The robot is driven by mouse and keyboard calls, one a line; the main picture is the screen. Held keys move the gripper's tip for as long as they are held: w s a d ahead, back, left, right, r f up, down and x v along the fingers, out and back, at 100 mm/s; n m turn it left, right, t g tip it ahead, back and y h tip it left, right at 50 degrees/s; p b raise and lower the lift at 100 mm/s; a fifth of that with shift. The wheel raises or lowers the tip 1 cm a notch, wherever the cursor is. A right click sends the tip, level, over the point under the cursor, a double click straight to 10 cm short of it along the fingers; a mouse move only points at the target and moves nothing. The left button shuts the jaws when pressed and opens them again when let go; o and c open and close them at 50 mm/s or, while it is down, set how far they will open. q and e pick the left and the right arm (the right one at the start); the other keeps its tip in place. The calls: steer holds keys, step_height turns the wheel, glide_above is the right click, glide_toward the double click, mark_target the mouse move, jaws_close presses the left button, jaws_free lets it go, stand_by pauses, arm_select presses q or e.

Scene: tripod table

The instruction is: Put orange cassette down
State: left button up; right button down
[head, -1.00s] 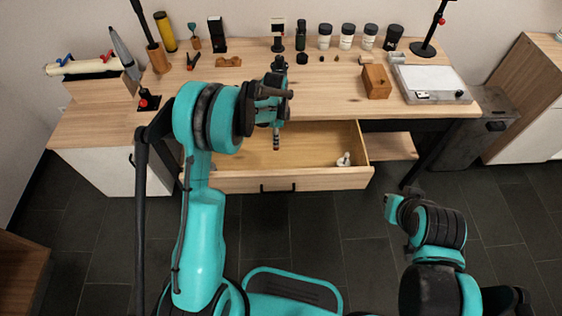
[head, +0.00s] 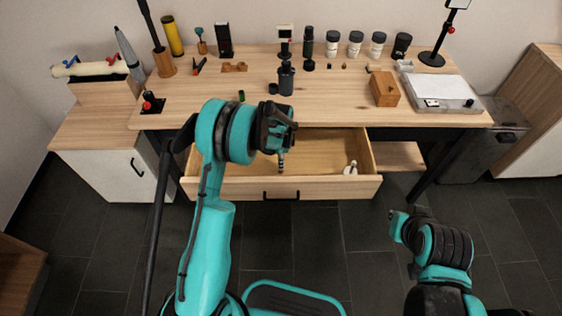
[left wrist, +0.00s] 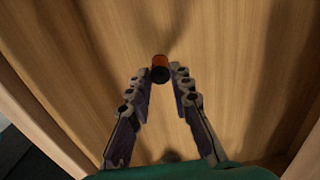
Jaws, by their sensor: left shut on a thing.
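My left gripper (head: 281,168) hangs down inside the open drawer (head: 225,186) of the table, left of the drawer's middle. In the left wrist view, its two fingers (left wrist: 159,72) close on the orange cassette (left wrist: 160,59), a small orange-red cylinder with a dark end facing the camera. The cassette is between the fingertips, over the drawer's wooden floor; I cannot tell whether it touches the floor. In the head view the cassette cannot be made out.
A small white object (head: 351,168) lies at the drawer's right end. On the table stand a dark bottle-like item (head: 286,78), a wooden box (head: 384,89), a light panel (head: 440,88) and several jars at the back. The drawer's middle floor is free.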

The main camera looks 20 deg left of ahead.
arm_select(q)
steer(key=shift+f, duration=0.2)
steer(key=o, duration=0.9)
steer(key=shift+o, duration=0.2)
steer(key=shift+r, duration=0.15)
